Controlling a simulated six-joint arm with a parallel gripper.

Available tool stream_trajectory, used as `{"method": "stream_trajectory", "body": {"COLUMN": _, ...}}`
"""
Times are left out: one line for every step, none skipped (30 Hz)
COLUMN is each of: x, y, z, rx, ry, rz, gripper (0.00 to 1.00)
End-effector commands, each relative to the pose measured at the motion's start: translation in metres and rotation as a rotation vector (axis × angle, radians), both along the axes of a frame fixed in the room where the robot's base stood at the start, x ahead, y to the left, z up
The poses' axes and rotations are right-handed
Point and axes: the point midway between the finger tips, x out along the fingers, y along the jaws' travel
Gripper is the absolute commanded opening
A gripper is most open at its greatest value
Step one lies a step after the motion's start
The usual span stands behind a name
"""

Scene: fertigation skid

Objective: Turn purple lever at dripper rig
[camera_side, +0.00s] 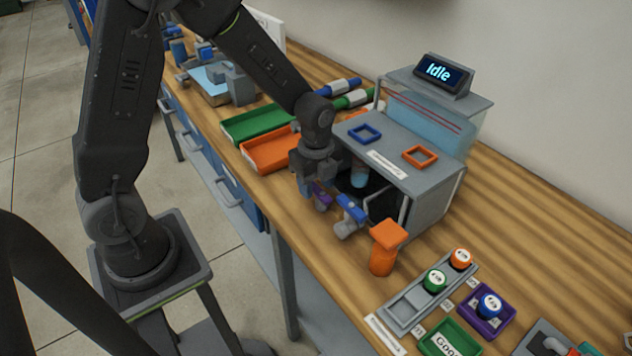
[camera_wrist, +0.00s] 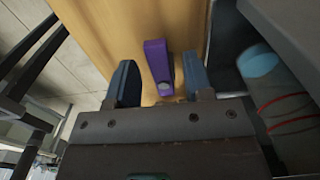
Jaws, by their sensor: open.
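The purple lever (camera_wrist: 158,66) shows between the two fingers of my gripper (camera_wrist: 161,84) in the wrist view. A gap is visible on each side of it, wider on the left. My gripper is open. In the side view the purple lever (camera_side: 322,196) is small and partly hidden, beside my gripper (camera_side: 311,194) at the front of the grey dripper rig (camera_side: 425,187). A blue lever (camera_side: 350,208) on a grey valve body sits just to its right. The display (camera_side: 443,72) on top of the rig reads "Idle".
An orange bottle-like object (camera_side: 385,250) stands right of the levers. A clear vessel with red bands (camera_wrist: 280,90) is close to my gripper's right. Orange (camera_side: 270,152) and green (camera_side: 256,124) trays lie to the left. A rack (camera_side: 408,308) with capped bottles is at front right.

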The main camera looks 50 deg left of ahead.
Motion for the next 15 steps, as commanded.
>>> {"method": "stream_trajectory", "body": {"x": 0.0, "y": 0.0, "z": 0.0001, "rx": 0.0, "ry": 0.0, "rz": 0.0, "gripper": 0.44}}
{"method": "stream_trajectory", "body": {"x": 0.0, "y": 0.0, "z": 0.0002, "rx": 0.0, "ry": 0.0, "rz": 0.0, "gripper": 0.41}}
{"method": "stream_trajectory", "body": {"x": 0.0, "y": 0.0, "z": 0.0002, "rx": 0.0, "ry": 0.0, "rz": 0.0, "gripper": 0.37}}
{"method": "stream_trajectory", "body": {"x": 0.0, "y": 0.0, "z": 0.0002, "rx": 0.0, "ry": 0.0, "rz": 0.0, "gripper": 0.34}}
{"method": "stream_trajectory", "body": {"x": 0.0, "y": 0.0, "z": 0.0003, "rx": 0.0, "ry": 0.0, "rz": 0.0, "gripper": 0.32}}
{"method": "stream_trajectory", "body": {"x": 0.0, "y": 0.0, "z": 0.0003, "rx": 0.0, "ry": 0.0, "rz": 0.0, "gripper": 0.28}}
{"method": "stream_trajectory", "body": {"x": 0.0, "y": 0.0, "z": 0.0003, "rx": 0.0, "ry": 0.0, "rz": 0.0, "gripper": 0.25}}
{"method": "stream_trajectory", "body": {"x": 0.0, "y": 0.0, "z": 0.0003, "rx": 0.0, "ry": 0.0, "rz": 0.0, "gripper": 0.22}}
{"method": "stream_trajectory", "body": {"x": 0.0001, "y": 0.0, "z": 0.0004, "rx": 0.0, "ry": 0.0, "rz": 0.0, "gripper": 0.18}}
{"method": "stream_trajectory", "body": {"x": 0.0001, "y": 0.0, "z": 0.0004, "rx": 0.0, "ry": 0.0, "rz": 0.0, "gripper": 0.15}}
{"method": "stream_trajectory", "body": {"x": 0.0001, "y": 0.0, "z": 0.0004, "rx": 0.0, "ry": 0.0, "rz": 0.0, "gripper": 0.12}}
{"method": "stream_trajectory", "body": {"x": 0.0001, "y": 0.0, "z": 0.0004, "rx": 0.0, "ry": 0.0, "rz": 0.0, "gripper": 0.09}}
{"method": "stream_trajectory", "body": {"x": 0.0001, "y": 0.0, "z": 0.0004, "rx": 0.0, "ry": 0.0, "rz": 0.0, "gripper": 0.06}}
{"method": "stream_trajectory", "body": {"x": 0.0001, "y": 0.0, "z": 0.0004, "rx": 0.0, "ry": 0.0, "rz": 0.0, "gripper": 0.03}}
{"method": "stream_trajectory", "body": {"x": 0.0001, "y": 0.0, "z": 0.0005, "rx": 0.0, "ry": 0.0, "rz": 0.0, "gripper": 0.0}}
